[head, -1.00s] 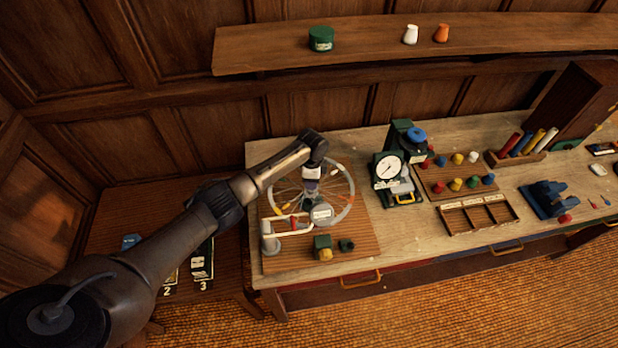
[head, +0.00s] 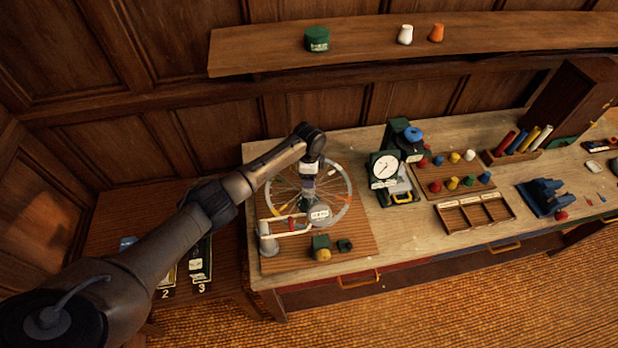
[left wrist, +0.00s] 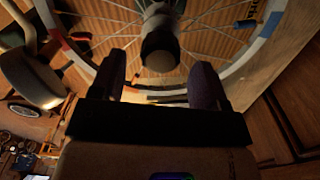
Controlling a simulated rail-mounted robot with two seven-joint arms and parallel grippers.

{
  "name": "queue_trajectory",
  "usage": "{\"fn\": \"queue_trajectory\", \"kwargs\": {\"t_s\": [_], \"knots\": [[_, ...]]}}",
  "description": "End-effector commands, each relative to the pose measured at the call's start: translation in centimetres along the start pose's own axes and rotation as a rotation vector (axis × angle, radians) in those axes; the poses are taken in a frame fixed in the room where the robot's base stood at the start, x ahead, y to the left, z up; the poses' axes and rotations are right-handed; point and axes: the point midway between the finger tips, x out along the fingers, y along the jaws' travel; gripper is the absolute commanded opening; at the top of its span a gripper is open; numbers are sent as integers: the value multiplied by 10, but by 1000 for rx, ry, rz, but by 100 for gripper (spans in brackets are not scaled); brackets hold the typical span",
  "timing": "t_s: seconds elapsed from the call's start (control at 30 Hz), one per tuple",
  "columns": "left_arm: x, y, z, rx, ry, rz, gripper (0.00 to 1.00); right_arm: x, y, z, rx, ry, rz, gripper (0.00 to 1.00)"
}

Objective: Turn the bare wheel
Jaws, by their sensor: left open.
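The bare spoked wheel (head: 347,190) has a pale rim and stands flat over a striped wooden board at the bench's left end. Its rim carries coloured marks and shows in the left wrist view (left wrist: 262,48). My left gripper (head: 308,192) is over the wheel's middle, pointing down. In the left wrist view my open fingers (left wrist: 160,82) show on either side of a dark, round hub end (left wrist: 160,48), with gaps to both. Whether they are level with it I cannot tell. My right gripper is in neither view.
A pale bracket (head: 268,238) stands at the wheel's near-left edge. A low side table with numbered slots (head: 200,262) is at the left.

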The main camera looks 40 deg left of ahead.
Motion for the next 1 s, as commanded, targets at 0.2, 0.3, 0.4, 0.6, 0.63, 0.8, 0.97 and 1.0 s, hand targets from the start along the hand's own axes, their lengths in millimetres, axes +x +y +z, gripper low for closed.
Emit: {"fn": "queue_trajectory", "kwargs": {"t_s": [0.2,0.3,0.4,0.6,0.63,0.8,0.97,1.0], "knots": [[-46,-1,0,0,3,-4,69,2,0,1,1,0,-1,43],[-64,-1,0,1,2,-4,69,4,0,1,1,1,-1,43],[-80,-1,0,0,1,-3,69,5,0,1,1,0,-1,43],[-102,-1,0,0,1,-1,69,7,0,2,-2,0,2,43],[-104,0,0,-1,1,-1,69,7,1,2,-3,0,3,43],[-111,0,0,-1,1,0,69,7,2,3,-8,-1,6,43],[-112,0,0,-1,1,0,69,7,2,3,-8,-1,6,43],[-112,0,0,-1,1,0,69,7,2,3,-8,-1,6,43]]}}
